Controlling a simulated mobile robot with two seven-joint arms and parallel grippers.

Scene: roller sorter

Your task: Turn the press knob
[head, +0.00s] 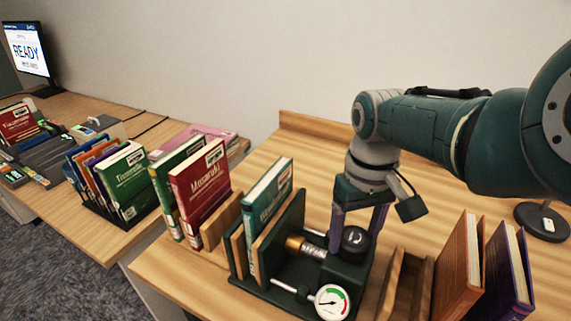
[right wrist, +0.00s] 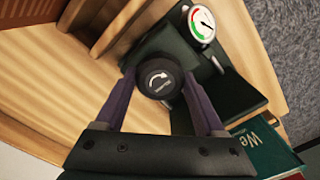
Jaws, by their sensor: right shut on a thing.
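The press knob (head: 354,238) is a round black knob with a white curved arrow on top, on the dark green book press (head: 262,292). It also shows in the right wrist view (right wrist: 158,77). My right gripper (head: 357,236) comes down from above with its two purple fingers on opposite sides of the knob, shut on it. A teal book (head: 266,203) stands upright in the press between wooden boards. A brass screw (head: 306,247) runs from the knob housing toward the plates. The dial gauge (head: 332,302) has a white face with green and red bands. My left gripper is not in view.
Red and green books (head: 199,190) stand left of the press. A wooden stand (head: 404,285) and brown and purple books (head: 485,268) are at right. The bench (head: 320,160) is clear behind the press. More books and a READY screen (head: 26,49) are at far left.

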